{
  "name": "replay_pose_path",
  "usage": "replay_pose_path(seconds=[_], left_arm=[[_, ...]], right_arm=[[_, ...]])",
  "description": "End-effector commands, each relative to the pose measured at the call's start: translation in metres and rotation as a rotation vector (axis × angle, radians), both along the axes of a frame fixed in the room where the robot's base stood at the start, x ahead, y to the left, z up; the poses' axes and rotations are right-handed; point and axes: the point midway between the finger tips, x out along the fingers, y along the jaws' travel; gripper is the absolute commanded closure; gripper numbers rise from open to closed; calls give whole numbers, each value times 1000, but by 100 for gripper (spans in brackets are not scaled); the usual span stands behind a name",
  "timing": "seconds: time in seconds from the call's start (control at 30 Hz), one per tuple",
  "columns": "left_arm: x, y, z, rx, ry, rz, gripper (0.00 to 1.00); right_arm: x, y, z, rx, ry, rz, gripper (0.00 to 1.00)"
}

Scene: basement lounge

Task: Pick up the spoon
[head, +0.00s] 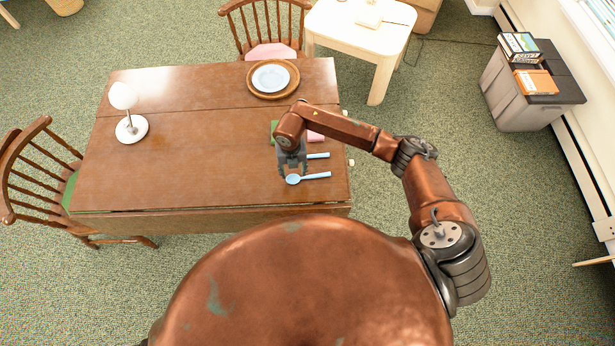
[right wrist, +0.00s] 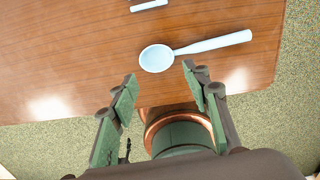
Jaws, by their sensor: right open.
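A light blue spoon (head: 308,178) lies on the wooden table (head: 190,150) near its right front edge in the head view. Its bowl is on the left and its handle points right. In the right wrist view the whole spoon (right wrist: 195,50) shows, just beyond the fingertips. My right gripper (head: 291,172) is above the table by the spoon's bowl. In the right wrist view my right gripper (right wrist: 159,72) is open, its two fingers apart on either side of the bowl, with nothing held. My left gripper is not in view.
Another light blue utensil (head: 318,156) lies behind the spoon, partly hidden by my right gripper. A pink item (head: 315,136) and a green item (head: 274,127) lie beyond. A plate (head: 271,78) on a round wooden tray and a white lamp (head: 131,128) stand on the table. Its middle is clear.

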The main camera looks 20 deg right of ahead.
Motion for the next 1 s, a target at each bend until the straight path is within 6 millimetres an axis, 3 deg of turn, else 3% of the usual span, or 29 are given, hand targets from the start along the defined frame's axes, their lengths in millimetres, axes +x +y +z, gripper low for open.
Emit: replay_pose_path(seconds=[0.47, 0.73, 1.0], left_arm=[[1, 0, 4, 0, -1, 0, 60], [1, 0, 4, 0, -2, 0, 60], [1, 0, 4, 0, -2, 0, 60]], right_arm=[[-1, 4, -59, 6, 3, 2, 56], [0, 4, -62, 6, 0, 4, 56], [0, 4, -61, 6, 0, 4, 74]])
